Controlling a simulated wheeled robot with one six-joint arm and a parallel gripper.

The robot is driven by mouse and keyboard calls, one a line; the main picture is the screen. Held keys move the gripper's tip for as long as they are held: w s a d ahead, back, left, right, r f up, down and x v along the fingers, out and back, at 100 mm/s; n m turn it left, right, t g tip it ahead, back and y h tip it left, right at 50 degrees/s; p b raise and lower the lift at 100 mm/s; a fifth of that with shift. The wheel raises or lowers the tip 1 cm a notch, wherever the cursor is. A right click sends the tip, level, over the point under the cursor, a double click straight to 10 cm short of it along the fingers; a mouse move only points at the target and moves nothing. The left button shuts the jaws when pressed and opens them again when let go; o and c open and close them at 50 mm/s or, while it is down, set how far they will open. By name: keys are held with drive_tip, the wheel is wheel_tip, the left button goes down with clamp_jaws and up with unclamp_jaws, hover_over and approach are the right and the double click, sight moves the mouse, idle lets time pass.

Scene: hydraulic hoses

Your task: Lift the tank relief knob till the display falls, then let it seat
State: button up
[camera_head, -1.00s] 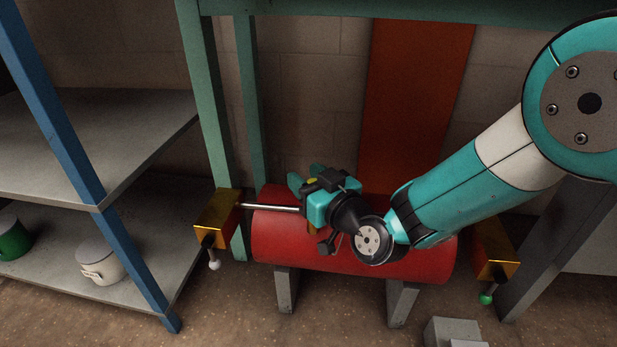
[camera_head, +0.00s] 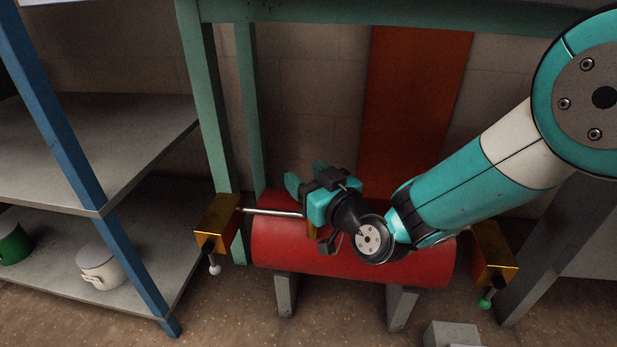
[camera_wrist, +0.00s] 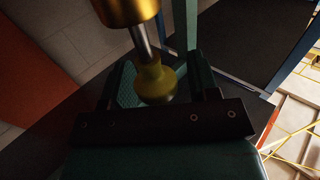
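The yellow relief knob (camera_wrist: 153,80) shows in the wrist view at the end of a steel stem (camera_wrist: 143,42), which comes out of a brass body (camera_wrist: 127,10). My gripper (camera_wrist: 162,82) has one finger on each side of the knob, with a dark gap at its right side; it looks open. In the head view my gripper (camera_head: 306,176) is over the red tank (camera_head: 345,250), with its fingers apart. The knob is hidden there behind my gripper. I cannot make out a display.
Brass blocks with hanging levers stand left (camera_head: 217,222) and right (camera_head: 493,254) of the tank. A steel rod (camera_head: 272,212) runs from the left block towards my gripper. A blue-post shelf (camera_head: 90,190) with a white pot (camera_head: 98,266) and green pot (camera_head: 14,243) is at left.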

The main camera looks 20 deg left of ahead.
drive_tip(key=b+v, duration=1.1)
drive_tip(key=v, duration=0.6)
drive_tip(key=shift+s+d+b, duration=0.15)
drive_tip(key=shift+s+b, duration=0.05)
drive_tip(key=shift+b, duration=0.1)
